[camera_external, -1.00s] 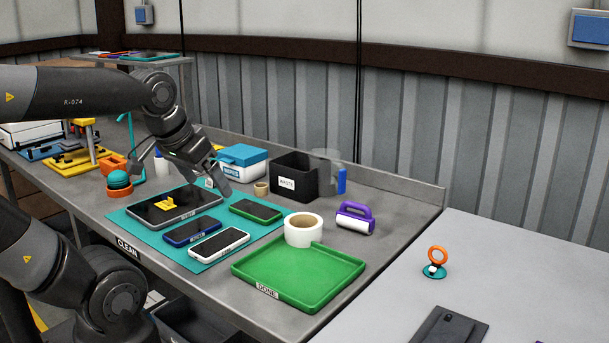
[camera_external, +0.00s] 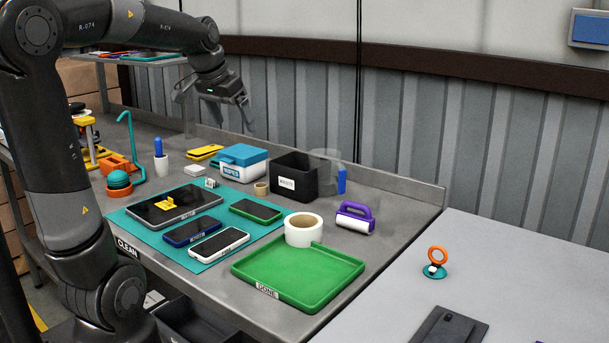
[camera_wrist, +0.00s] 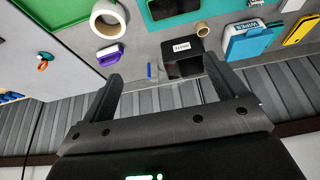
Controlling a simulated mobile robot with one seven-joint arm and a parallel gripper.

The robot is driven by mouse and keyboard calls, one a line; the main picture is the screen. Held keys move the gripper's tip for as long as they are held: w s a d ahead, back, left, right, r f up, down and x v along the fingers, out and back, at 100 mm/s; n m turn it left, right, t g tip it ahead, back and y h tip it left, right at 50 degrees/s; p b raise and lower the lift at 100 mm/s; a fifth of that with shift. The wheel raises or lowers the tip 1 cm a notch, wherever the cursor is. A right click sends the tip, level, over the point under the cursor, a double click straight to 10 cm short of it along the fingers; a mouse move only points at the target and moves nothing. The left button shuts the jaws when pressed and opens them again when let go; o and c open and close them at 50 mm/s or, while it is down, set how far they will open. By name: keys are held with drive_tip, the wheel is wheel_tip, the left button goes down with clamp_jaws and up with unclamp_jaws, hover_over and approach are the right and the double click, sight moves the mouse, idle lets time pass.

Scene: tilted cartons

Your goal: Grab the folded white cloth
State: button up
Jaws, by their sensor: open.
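The folded white cloth (camera_external: 195,169) looks like a small flat white stack. It lies on the grey bench left of the blue-lidded wipes box (camera_external: 243,164), in front of a yellow case (camera_external: 203,152). In the wrist view, a white patch at the top right edge (camera_wrist: 293,4) may be the cloth, mostly cut off. My gripper (camera_external: 214,113) is open and empty, raised above the back of the bench, well clear of the cloth.
A black waste bin (camera_external: 294,180) stands right of the wipes box. A white cup (camera_external: 161,165) with a blue-handled tool and a teal hook stand (camera_external: 134,150) are left of the cloth. A teal mat (camera_external: 150,213) with several devices and a green tray (camera_external: 300,275) fill the front.

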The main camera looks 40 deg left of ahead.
drive_tip(key=w+a, duration=0.9)
drive_tip(key=a, duration=0.1)
hover_over(194, 167)
drive_tip(key=s, duration=0.2)
drive_tip(key=f, duration=2.2)
drive_tip(key=shift+s+a, duration=0.15)
drive_tip(key=shift+s, duration=0.05)
drive_tip(key=x, duration=0.5)
drive_tip(key=shift+s+d+f, duration=0.1)
drive_tip(key=shift+d+f, duration=0.15)
drive_tip(key=shift+f, duration=0.2)
drive_tip(key=shift+c, duration=0.2)
drive_tip(key=c, duration=1)
